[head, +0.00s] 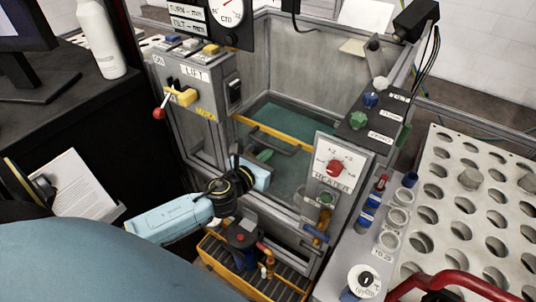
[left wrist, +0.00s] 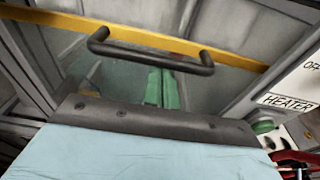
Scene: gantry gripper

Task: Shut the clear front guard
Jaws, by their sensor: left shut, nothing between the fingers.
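The clear front guard has a yellow edge bar (head: 277,131) and a dark bar handle (head: 272,142), in the front opening of the grey machine. In the left wrist view the handle (left wrist: 150,50) sits across the yellow bar (left wrist: 235,58), with the see-through panel around it. My left gripper (head: 264,155) is at the front of the machine, just below the handle. Its green fingers (left wrist: 163,88) are together and empty, with their tips close beneath the handle bar; whether they touch it I cannot tell. My right gripper is not in view.
The lift panel with a red-knobbed lever (head: 160,112) stands left of the opening. The heater panel (head: 336,172) is close on the right. An orange-edged tray (head: 225,262) lies below my wrist. A perforated plate (head: 450,205) and red tubing (head: 450,281) are at right.

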